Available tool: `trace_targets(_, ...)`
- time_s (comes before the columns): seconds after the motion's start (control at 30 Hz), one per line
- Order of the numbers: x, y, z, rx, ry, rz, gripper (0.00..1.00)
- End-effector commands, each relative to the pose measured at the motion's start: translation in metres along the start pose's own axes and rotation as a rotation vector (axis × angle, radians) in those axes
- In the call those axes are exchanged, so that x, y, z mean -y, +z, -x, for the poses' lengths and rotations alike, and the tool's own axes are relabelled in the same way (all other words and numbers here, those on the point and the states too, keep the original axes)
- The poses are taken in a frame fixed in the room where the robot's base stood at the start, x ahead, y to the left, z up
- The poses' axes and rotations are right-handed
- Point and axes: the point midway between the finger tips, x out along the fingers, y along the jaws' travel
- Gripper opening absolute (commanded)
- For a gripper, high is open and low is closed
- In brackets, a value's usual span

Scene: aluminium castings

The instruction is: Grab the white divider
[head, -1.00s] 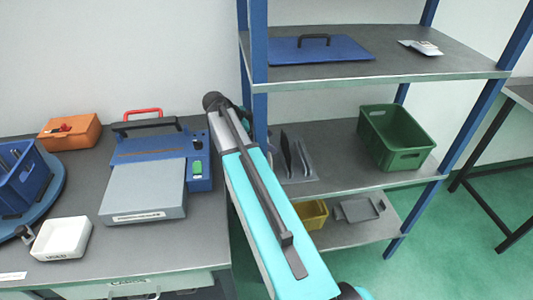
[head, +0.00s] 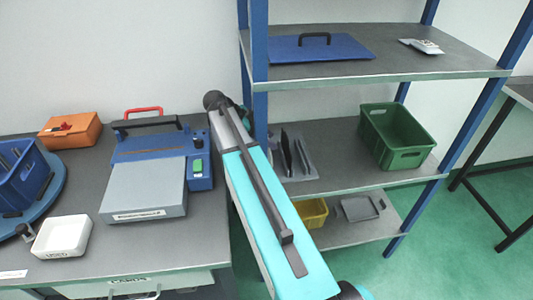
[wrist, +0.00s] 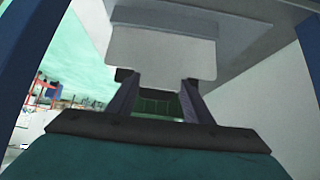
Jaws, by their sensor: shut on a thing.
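In the wrist view a pale, flat plate with rounded corners, the white divider (wrist: 160,52), stands across the far ends of my fingers. My gripper (wrist: 157,78) is shut on it, with a dark finger at each side of its lower edge. Parts of the plate's edge are hidden by the fingertips. In the head view my arm covers the gripper, and the held plate cannot be made out there. A rack with upright dark and grey plates (head: 297,160) stands on the middle shelf, just right of my arm.
A green crate (head: 397,138) stands on the middle shelf at the right. The upper shelf holds a blue lid (head: 320,48). A yellow bin (head: 312,212) and a grey tray (head: 360,208) are on the lower shelf. A blue-grey machine (head: 145,185) stands on the left bench.

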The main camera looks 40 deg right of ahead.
Motion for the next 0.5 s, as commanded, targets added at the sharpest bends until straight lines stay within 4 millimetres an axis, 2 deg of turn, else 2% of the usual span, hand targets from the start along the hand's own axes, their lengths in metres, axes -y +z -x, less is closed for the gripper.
trace_targets(0.5, 0.0005, -0.0062, 0.0055, 0.0, -0.001, -0.002, 0.0)
